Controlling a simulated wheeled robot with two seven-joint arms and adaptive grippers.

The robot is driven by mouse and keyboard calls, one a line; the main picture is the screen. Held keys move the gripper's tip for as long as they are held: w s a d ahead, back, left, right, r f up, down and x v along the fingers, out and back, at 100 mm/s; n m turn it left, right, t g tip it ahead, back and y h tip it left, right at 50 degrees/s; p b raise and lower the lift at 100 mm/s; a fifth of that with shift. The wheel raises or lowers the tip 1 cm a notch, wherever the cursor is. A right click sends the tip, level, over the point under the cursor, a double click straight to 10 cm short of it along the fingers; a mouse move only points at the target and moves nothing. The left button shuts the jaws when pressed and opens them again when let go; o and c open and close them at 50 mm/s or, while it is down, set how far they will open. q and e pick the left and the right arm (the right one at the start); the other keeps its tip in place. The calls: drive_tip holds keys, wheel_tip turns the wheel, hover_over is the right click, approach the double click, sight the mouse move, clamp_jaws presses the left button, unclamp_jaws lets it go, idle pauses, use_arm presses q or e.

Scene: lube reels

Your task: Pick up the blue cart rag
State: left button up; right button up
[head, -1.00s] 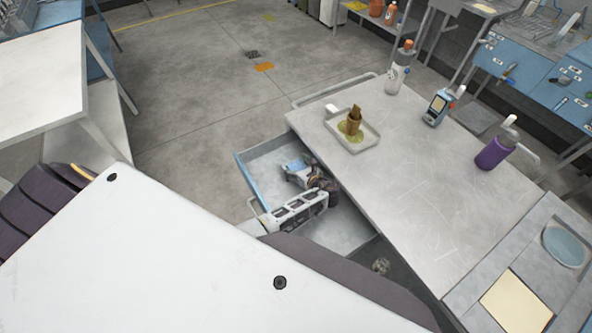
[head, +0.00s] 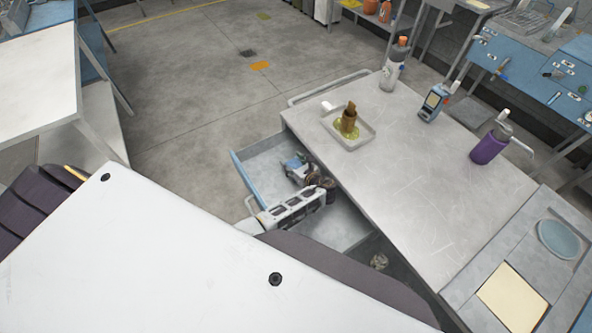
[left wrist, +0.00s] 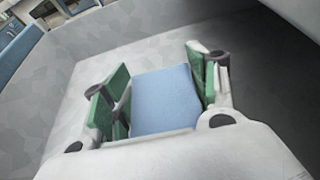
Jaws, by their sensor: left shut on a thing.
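The blue cart rag (left wrist: 164,100) lies between the green-padded fingers of my left gripper in the left wrist view. Only a small bit of blue cloth (head: 292,163) shows in the head view. My left gripper (head: 303,172) is inside the open drawer (head: 240,178) of the cart and is shut on the rag. It also shows in the left wrist view (left wrist: 160,88). The rag's lower part is hidden, and I cannot tell whether it is clear of the drawer floor. My right gripper is not in view.
The metal cart top (head: 430,185) is beside the drawer. Open floor lies left of the drawer.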

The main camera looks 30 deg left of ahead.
sight(293, 164)
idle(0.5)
use_arm(q)
drive_tip(key=shift+a+r, duration=0.1)
drive_tip(key=shift+r, duration=0.35)
wheel_tip(293, 164, up, 17)
drive_tip(key=shift+p, duration=0.45)
idle(0.5)
